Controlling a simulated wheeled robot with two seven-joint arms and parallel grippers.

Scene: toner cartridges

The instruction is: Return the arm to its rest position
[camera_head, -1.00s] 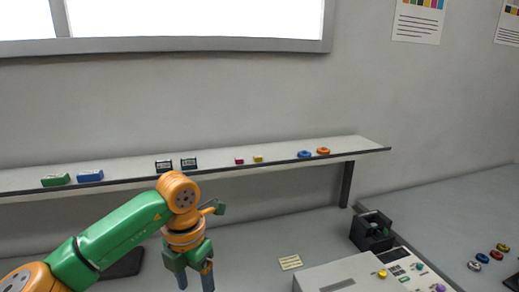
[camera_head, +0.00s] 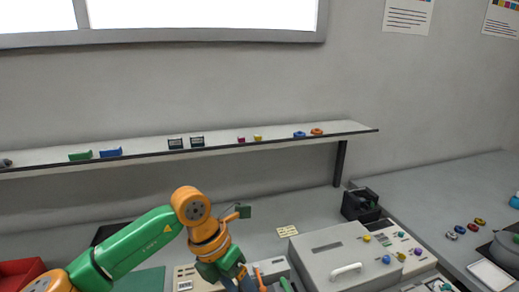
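My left arm (camera_head: 140,245), green and orange, comes in from the lower left. Its wrist bends down over the bench in front of the grey machine. My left gripper (camera_head: 239,284) points down at the bottom edge of the view. Its two dark fingers look apart, and I see nothing held between them. The fingertips are cut off by the frame edge. My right arm and gripper are out of view.
A wall shelf (camera_head: 230,147) holds small cartridges, boxes and rings. Right of my gripper is a grey machine (camera_head: 325,262) with a white handle and coloured knobs. A black holder (camera_head: 361,205) stands behind it. A red tray (camera_head: 18,273) is at lower left.

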